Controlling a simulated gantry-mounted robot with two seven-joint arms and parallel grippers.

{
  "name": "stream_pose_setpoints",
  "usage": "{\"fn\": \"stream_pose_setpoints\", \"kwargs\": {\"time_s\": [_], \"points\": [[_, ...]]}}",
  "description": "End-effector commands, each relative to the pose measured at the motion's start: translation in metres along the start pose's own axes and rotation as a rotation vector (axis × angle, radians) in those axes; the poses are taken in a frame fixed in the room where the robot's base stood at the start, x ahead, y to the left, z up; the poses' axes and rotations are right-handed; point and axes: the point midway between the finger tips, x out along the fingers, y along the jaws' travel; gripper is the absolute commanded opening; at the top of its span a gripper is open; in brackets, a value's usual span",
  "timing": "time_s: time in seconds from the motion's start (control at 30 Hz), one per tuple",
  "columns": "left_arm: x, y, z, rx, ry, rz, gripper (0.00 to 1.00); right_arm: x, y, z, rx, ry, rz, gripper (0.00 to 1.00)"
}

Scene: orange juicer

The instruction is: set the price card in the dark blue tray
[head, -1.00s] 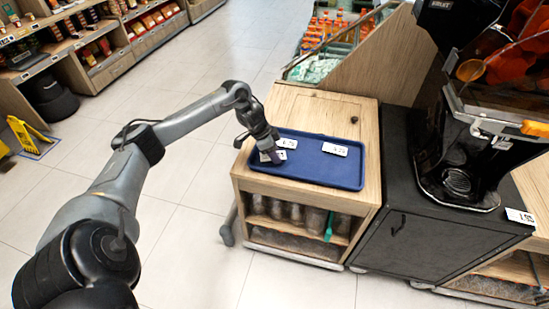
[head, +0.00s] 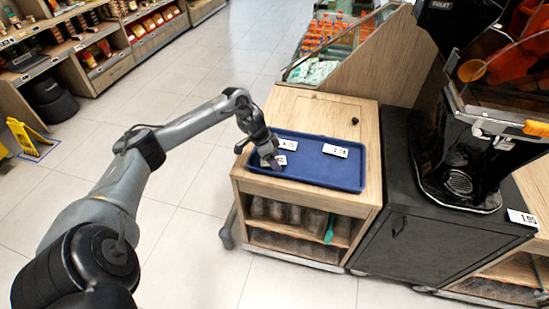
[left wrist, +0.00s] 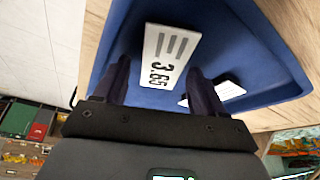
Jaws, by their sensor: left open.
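The dark blue tray (head: 325,178) lies flat on the wooden cabinet top. My left gripper (head: 268,163) points down over the tray's left end and is open. In the left wrist view, the card reading 3.65 (left wrist: 165,50) lies just beyond and between the spread dark fingers, apparently on the tray floor. A second card (left wrist: 228,90) is partly hidden behind the right finger. My right gripper is out of view.
A black cabinet with the juicer (head: 460,180) stands to the right, with another price card (head: 521,217) at its right edge. A small dark knob (head: 355,121) is on the wood behind the tray.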

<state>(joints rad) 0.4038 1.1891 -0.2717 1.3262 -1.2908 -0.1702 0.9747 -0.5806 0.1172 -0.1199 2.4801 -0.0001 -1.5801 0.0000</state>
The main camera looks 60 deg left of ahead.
Motion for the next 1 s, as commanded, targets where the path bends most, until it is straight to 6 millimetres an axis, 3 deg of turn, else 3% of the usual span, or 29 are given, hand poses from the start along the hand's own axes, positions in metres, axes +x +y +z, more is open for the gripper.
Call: {"fn": "stream_pose_setpoints", "kwargs": {"time_s": [0.27, 0.63, 1.0], "points": [[-0.029, -0.001, -0.002, 0.002, 0.0, -0.003, 0.7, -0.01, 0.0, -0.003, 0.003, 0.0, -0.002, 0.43], [-0.098, 0.0, -0.001, 0.003, -0.004, -0.003, 0.7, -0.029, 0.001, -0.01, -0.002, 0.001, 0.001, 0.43], [-0.121, 0.0, -0.001, 0.001, -0.001, 0.0, 0.7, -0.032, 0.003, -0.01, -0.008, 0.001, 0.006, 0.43]]}}
